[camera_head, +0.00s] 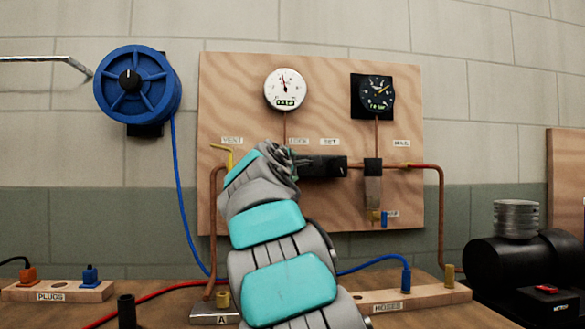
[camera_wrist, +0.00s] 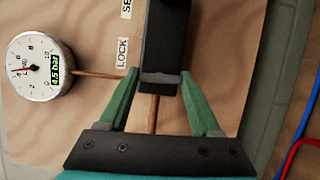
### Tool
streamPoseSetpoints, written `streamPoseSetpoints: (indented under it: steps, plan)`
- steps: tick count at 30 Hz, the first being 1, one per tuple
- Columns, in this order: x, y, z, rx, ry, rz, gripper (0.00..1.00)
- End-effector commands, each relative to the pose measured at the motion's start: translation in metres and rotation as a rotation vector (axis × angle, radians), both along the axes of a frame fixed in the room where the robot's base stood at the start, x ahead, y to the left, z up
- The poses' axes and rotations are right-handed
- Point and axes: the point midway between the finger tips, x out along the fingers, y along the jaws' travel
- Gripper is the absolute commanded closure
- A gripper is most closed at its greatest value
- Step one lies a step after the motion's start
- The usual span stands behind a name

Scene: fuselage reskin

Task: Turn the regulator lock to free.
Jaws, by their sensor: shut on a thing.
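The black regulator (camera_head: 325,167) is mounted on the wooden board, under LOCK (camera_head: 299,141) and SET (camera_head: 330,142) labels. In the wrist view its dark body (camera_wrist: 163,40) ends in a grey end piece (camera_wrist: 158,78). My gripper (camera_wrist: 160,78) has its green fingers on both sides of that end piece and is shut on it. The LOCK label (camera_wrist: 123,52) shows beside the left finger. In the head view my gripper (camera_head: 293,163) is at the regulator's left end, mostly hidden by my arm. I cannot tell the lock's setting.
The white gauge (camera_wrist: 39,67) reads 4.5 bar in the wrist view. A black gauge (camera_head: 376,95) is at the board's right. A yellow lever (camera_head: 224,151) stands by the VENT label. Copper pipes (camera_head: 440,215) run down both sides. A blue hose reel (camera_head: 137,85) hangs at left.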

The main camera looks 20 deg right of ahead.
Motion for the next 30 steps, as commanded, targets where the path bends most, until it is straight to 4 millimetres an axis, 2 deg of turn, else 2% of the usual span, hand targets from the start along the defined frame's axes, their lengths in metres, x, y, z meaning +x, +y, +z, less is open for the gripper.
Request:
streamPoseSetpoints:
  steps: [20,21,28,30]
  plan:
    - [0.0004,-0.0018,-0.0025,0.069,-0.014,-0.003,0.91]
    - [0.0004,-0.0019,-0.0025,0.069,-0.014,-0.003,0.34]
    - [0.0001,-0.0012,-0.0012,0.067,-0.017,-0.002,0.08]
    - [0.0000,-0.0010,-0.0009,0.067,-0.016,-0.002,0.05]
